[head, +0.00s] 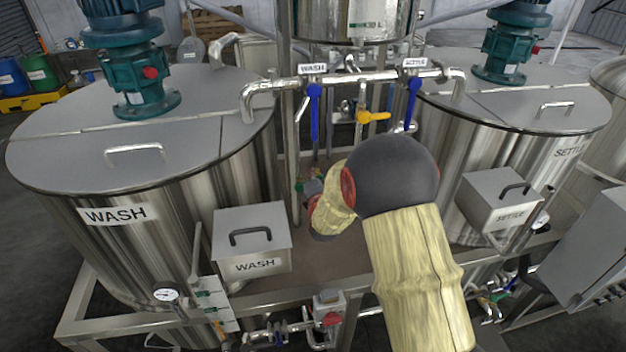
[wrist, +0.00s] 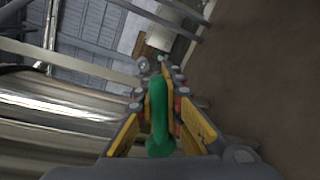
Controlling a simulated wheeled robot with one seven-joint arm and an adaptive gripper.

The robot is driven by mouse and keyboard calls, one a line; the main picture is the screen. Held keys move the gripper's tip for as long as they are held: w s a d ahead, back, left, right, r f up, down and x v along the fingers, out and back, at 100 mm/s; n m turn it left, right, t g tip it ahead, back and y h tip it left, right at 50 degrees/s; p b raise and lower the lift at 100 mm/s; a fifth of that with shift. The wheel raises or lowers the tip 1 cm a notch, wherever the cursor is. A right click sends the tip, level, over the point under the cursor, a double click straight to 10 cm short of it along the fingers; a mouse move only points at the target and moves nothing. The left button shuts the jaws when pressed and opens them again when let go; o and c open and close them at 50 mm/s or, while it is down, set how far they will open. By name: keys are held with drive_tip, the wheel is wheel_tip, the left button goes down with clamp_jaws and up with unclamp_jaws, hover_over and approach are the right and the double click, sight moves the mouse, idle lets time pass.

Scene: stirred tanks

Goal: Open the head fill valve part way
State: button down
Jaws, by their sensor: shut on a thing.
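A green lever handle (wrist: 158,120) runs lengthwise between the fingers in the wrist view. My gripper (wrist: 161,97) is shut on it, with the yellow-padded fingers on both sides. No label on this handle can be read. In the head view a small patch of green (head: 302,177) shows left of my arm, low between the two tanks. My arm hides most of that spot and the gripper there. The steel head tank (head: 352,22) stands at the top, cut off by the frame edge.
Blue levers at WASH (head: 314,112) and SETTLE (head: 412,102) hang down from the overhead pipe. A yellow lever (head: 373,116) sits between them, roughly level. The wash tank (head: 150,240) and settle tank (head: 520,150) flank my arm. A WASH box (head: 252,247) stands in front.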

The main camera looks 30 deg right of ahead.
drive_tip(key=shift+r+n, duration=0.2)
drive_tip(key=shift+n, duration=0.1)
drive_tip(key=c, duration=2)
unclamp_jaws()
drive_tip(key=shift+a, duration=0.1)
drive_tip(key=shift+c, duration=0.2)
drive_tip(key=shift+o, duration=0.2)
drive_tip(key=v, duration=1.2)
drive_tip(key=shift+f, duration=0.1)
